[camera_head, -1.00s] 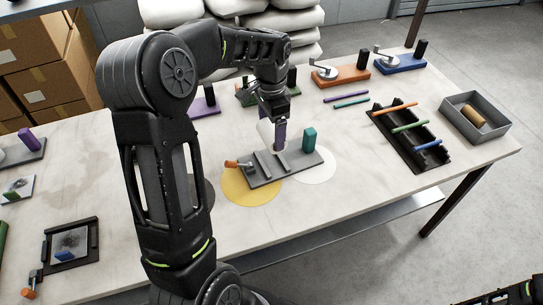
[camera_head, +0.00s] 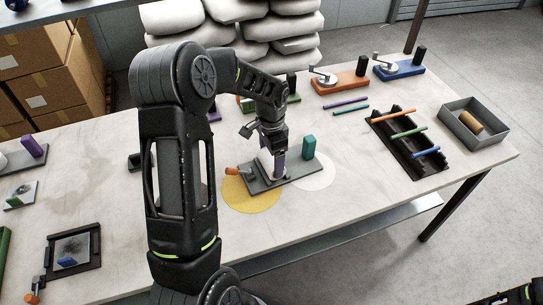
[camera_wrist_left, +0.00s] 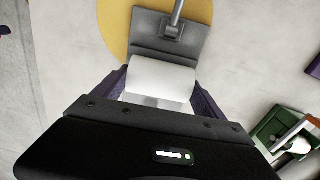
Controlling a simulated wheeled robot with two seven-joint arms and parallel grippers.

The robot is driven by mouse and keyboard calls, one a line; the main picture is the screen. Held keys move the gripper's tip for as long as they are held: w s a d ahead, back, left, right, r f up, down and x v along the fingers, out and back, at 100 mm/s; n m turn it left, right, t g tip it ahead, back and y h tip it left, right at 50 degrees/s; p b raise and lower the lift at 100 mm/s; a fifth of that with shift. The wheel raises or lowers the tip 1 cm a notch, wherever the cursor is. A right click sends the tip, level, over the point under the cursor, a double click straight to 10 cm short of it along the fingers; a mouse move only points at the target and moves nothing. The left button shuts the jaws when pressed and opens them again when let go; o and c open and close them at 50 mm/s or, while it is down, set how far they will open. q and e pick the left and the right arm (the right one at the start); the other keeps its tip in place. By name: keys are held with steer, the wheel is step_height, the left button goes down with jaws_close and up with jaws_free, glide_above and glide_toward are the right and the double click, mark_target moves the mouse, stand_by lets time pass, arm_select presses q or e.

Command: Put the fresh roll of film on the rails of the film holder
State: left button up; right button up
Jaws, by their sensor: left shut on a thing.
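The film holder (camera_head: 297,172) is a grey plate with an orange-handled lever at its left and a teal block at its right. It stands near the middle of the table. My left gripper (camera_head: 273,166) is shut on the white roll of film (camera_head: 264,160), low over the plate where the rails are. In the left wrist view the roll (camera_wrist_left: 161,78) lies between the two purple fingers, with the grey plate (camera_wrist_left: 187,47) beyond it. The gripper and roll hide most of the rails. I cannot tell whether the roll touches them.
A yellow disc (camera_head: 250,201) and a white disc (camera_head: 322,178) lie by the holder. A black rack (camera_head: 431,166) with coloured rods and a grey bin (camera_head: 497,132) with a brown roll stand at the right. The table's front is clear.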

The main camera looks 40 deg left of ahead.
arm_select(q)
steer(key=o, duration=1.5)
steer(key=shift+o, duration=0.2)
steer(key=shift+r, duration=0.1)
step_height(320, 180, up, 12)
steer(key=b, duration=0.1)
